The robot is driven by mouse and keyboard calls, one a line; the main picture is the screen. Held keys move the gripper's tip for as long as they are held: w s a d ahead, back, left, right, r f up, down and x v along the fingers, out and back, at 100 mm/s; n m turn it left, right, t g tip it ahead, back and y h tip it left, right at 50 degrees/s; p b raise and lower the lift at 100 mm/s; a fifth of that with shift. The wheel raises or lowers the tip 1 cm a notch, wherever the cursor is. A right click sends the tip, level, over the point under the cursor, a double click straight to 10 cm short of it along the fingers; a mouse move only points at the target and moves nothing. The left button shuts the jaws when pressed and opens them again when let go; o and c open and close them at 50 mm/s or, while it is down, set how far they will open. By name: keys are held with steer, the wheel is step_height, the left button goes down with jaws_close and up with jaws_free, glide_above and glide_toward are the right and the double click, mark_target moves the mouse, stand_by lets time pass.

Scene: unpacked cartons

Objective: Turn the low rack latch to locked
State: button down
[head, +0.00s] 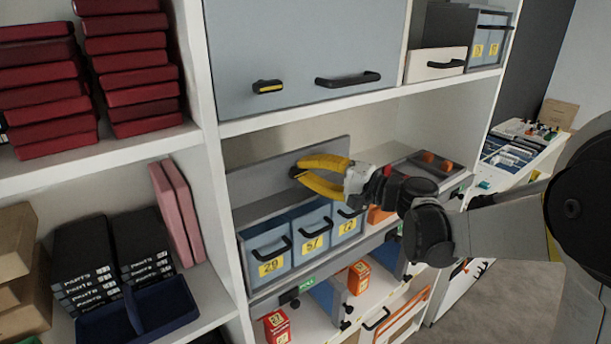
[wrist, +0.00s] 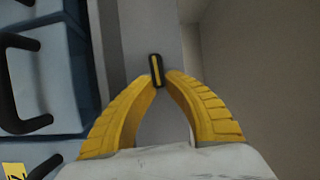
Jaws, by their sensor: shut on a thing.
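The low rack latch (wrist: 156,70) is a small black handle with a yellow stripe. It sits on a grey panel (head: 250,174) behind and above the blue bins. In the wrist view it points along the picture's vertical, between the two yellow fingertips. My gripper (head: 297,171) reaches in from the right in the head view, its curved yellow fingers closed around the latch. The gripper also shows in the wrist view (wrist: 160,76). In the head view the fingers hide nearly all of the latch. I cannot read any locked or unlocked mark.
Numbered blue bins with black handles (head: 310,235) stand just below my gripper. Above is a blue-grey door (head: 300,40) with its own black and yellow latch (head: 267,87) and a bar handle (head: 348,79). A white shelf board (head: 330,105) lies over my arm. Grey trays (head: 425,165) sit right.

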steer(key=shift+m, duration=0.4)
steer(key=c, duration=1.4)
jaws_free()
steer(key=shift+a, duration=0.1)
steer(key=v, duration=1.2)
steer(key=shift+f, duration=0.15)
